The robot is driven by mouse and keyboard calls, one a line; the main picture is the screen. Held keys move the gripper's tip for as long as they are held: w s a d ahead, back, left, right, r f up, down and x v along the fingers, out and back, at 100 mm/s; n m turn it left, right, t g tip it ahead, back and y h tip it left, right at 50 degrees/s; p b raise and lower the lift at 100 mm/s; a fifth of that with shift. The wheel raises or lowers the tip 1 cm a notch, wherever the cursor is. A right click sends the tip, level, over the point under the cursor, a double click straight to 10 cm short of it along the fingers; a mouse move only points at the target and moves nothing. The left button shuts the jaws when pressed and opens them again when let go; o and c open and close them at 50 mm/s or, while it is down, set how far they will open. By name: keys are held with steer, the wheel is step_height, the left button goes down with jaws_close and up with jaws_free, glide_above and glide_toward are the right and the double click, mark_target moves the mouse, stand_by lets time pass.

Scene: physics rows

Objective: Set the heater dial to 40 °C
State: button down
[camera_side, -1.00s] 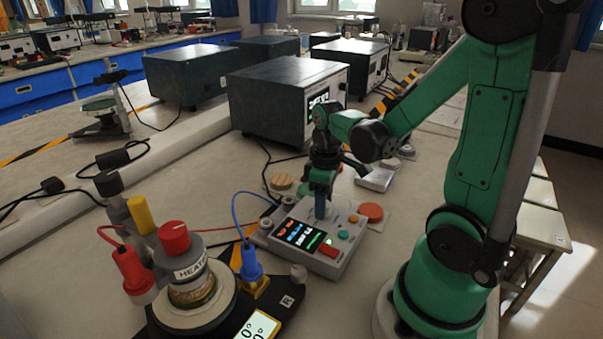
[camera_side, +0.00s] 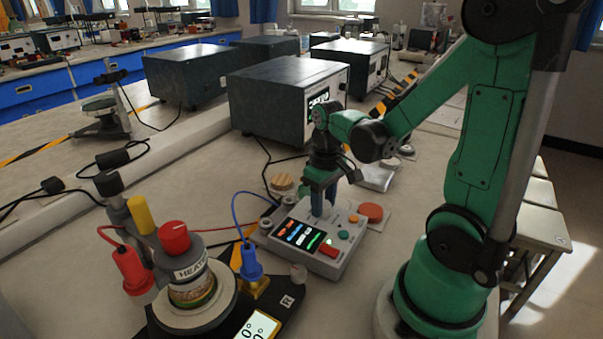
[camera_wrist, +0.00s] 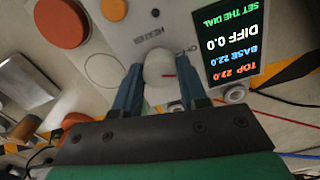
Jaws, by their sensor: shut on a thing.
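The heater dial (camera_wrist: 158,66) is a pale round knob with a red pointer line, seen from above in the wrist view. It sits on the light grey control box (camera_side: 330,262), beside the dark display (camera_wrist: 234,45). My gripper (camera_side: 322,212) points down at the box, with its two blue fingers on opposite sides of the dial and shut on it. The gripper also shows in the wrist view (camera_wrist: 162,72). The red line points right, towards the display. In the side view the fingers hide the dial. The display reads DIFF 0.0 and SET THE DIAL; scale marks are unclear.
Orange (camera_side: 354,218), teal (camera_side: 343,235) and red (camera_side: 328,251) buttons are on the box. An orange disc (camera_side: 371,212) lies behind it. A heater assembly with a red cap (camera_side: 174,237) and cables stands at the left. Large instrument cases (camera_side: 270,90) stand behind.

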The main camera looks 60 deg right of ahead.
mark_target(324, 204)
steer(key=shift+m, duration=2.1)
steer(key=shift+c, duration=2.4)
jaws_free()
steer(key=shift+r, duration=2.85)
steer(key=w+a+r+n+t, duration=0.1)
steer(key=w+a+n+t, duration=0.1)
steer(key=a, duration=0.3)
steer(key=w+a+r+n+t, duration=0.2)
steer(key=a+n+t, duration=0.2)
steer(key=a+t, duration=0.1)
steer(key=shift+a+n, duration=0.3)
steer(key=shift+a, duration=0.2)
